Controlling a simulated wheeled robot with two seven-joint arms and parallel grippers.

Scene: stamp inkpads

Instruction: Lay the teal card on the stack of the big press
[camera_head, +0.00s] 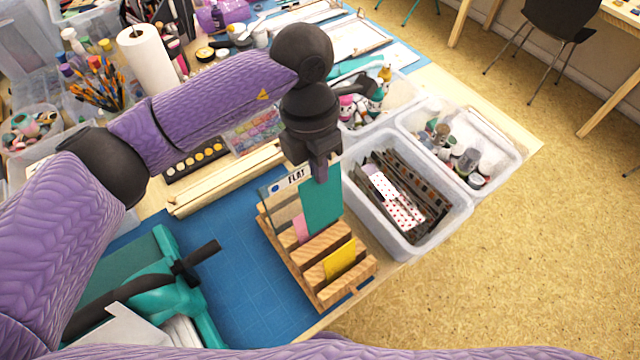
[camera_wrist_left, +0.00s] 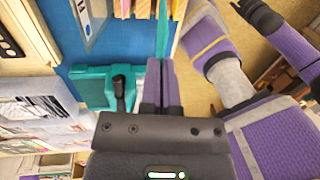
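The teal card (camera_head: 322,208) stands upright at the far end of the wooden card rack (camera_head: 312,250). My left gripper (camera_head: 320,170) is shut on its top edge. Whether the card's lower edge is still in a slot is hard to tell. In the left wrist view the card (camera_wrist_left: 163,32) shows edge-on beyond the closed fingers (camera_wrist_left: 161,85). A large teal press (camera_head: 165,290) with a black handle lies at the lower left, partly hidden by my arm. Pale layers beside it (camera_head: 182,332) may be its stack.
Blue mat (camera_head: 235,255) lies bare between rack and press. A paper roll (camera_head: 148,62) stands behind my arm.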

